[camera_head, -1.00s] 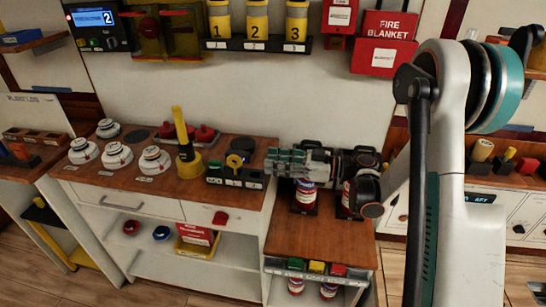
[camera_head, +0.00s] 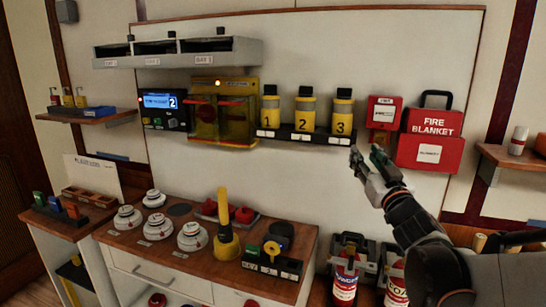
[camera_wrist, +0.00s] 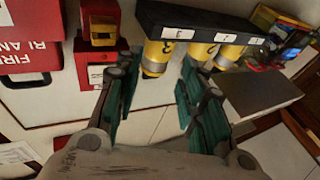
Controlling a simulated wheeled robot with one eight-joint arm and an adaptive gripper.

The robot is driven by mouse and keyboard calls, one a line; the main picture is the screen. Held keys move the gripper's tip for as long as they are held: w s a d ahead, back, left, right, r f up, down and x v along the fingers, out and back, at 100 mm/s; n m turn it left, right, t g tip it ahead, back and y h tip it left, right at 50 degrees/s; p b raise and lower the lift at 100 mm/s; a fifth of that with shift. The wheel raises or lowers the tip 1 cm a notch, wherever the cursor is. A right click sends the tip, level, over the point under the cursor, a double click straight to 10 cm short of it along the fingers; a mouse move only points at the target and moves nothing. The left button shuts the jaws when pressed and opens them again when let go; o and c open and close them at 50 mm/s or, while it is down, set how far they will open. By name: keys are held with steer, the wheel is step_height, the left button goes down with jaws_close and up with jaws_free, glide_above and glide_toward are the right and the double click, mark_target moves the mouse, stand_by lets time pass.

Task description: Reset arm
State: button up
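My gripper (camera_head: 367,161) is raised in front of the white wall panel, below and right of the numbered yellow canisters in the head view. In the wrist view my gripper (camera_wrist: 158,88) has its two dark green fingers spread apart with nothing between them. The canister marked 3 (camera_wrist: 157,58) shows just beyond the fingertips, upside down. It also stands on the wall shelf in the head view (camera_head: 342,112). My arm (camera_head: 425,240) reaches up from the lower right.
A red fire blanket box (camera_head: 430,152) hangs right of my gripper. A yellow-framed panel (camera_head: 222,112) and a screen unit (camera_head: 163,110) hang at left. Below is a wooden counter (camera_head: 140,247) with white round devices and a yellow-handled device (camera_head: 228,243).

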steer(key=s+d+f+m+g+h, duration=0.3)
steer(key=s+h, duration=0.2)
steer(key=s, duration=0.2)
steer(key=s+a+f+g+y, duration=0.1)
steer(key=s+a+f+g, duration=0.1)
steer(key=s+f, duration=0.3)
steer(key=s+a+f+n+g, duration=0.1)
steer(key=s+f+g, duration=0.4)
steer(key=s, duration=0.5)
steer(key=s+a+f+g+y, duration=0.1)
steer(key=s+a+f+g, duration=0.2)
steer(key=s+f, duration=0.4)
steer(key=shift+s+a+f+y, duration=0.3)
steer(key=shift+s+a, duration=0.1)
steer(key=shift+s, duration=0.15)
steer(key=shift+w+r, duration=0.1)
steer(key=shift+w, duration=0.05)
steer(key=shift+c, duration=0.4)
